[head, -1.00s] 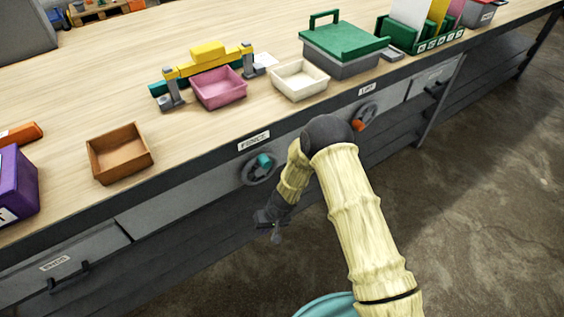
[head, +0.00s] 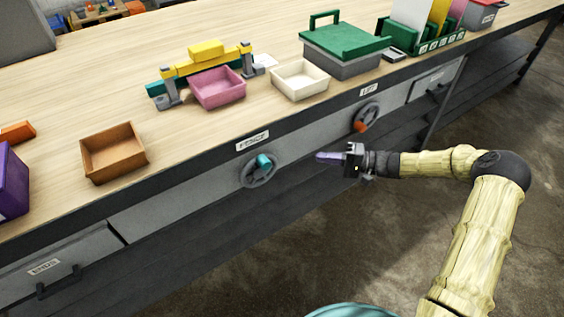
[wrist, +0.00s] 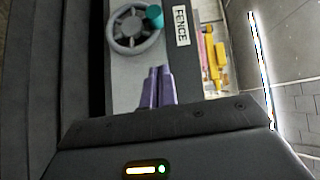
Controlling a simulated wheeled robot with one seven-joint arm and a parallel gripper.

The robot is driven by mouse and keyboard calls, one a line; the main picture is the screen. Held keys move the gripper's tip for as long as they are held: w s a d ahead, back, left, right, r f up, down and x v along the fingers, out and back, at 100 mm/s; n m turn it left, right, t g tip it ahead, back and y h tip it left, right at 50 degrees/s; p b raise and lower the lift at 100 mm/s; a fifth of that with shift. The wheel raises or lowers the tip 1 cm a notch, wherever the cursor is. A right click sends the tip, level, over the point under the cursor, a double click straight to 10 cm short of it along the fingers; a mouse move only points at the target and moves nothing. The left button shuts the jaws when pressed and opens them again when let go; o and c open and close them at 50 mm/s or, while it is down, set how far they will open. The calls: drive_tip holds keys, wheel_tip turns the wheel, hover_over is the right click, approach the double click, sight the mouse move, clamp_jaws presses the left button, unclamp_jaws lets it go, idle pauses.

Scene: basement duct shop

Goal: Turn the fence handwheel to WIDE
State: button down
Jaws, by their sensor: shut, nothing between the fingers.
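The fence handwheel (head: 258,170) is a grey spoked wheel with a teal knob on the bench's front face, under the FENCE label (head: 252,140). The knob sits at the wheel's upper part in the head view. In the wrist view the handwheel (wrist: 134,28) is at the top, with its teal knob to the right, beside the label (wrist: 181,26). My gripper (head: 320,156) is to the right of the wheel, apart from it, with its purple fingers pointing left. In the wrist view the fingers (wrist: 158,72) lie together, empty. No WIDE mark is readable.
A second handwheel (head: 366,117) with an orange knob is on the same face, right of the fence wheel. Pink (head: 218,90), cream (head: 300,80) and brown (head: 113,154) trays stand on the bench top. Floor in front of the bench is clear.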

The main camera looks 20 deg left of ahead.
idle(0.3)
drive_tip(key=b, duration=0.1)
approach(267, 158)
drive_tip(key=w+a, duration=0.3)
drive_tip(key=shift+s+a+f, duration=0.3)
drive_tip(key=shift+s+a, duration=0.25)
drive_tip(key=shift+s, duration=0.05)
drive_tip(key=shift+s+a+f, duration=0.3)
drive_tip(key=shift+s+a, duration=0.3)
drive_tip(key=shift+s, duration=0.05)
drive_tip(key=shift+s+a, duration=0.2)
drive_tip(key=shift+s, duration=0.05)
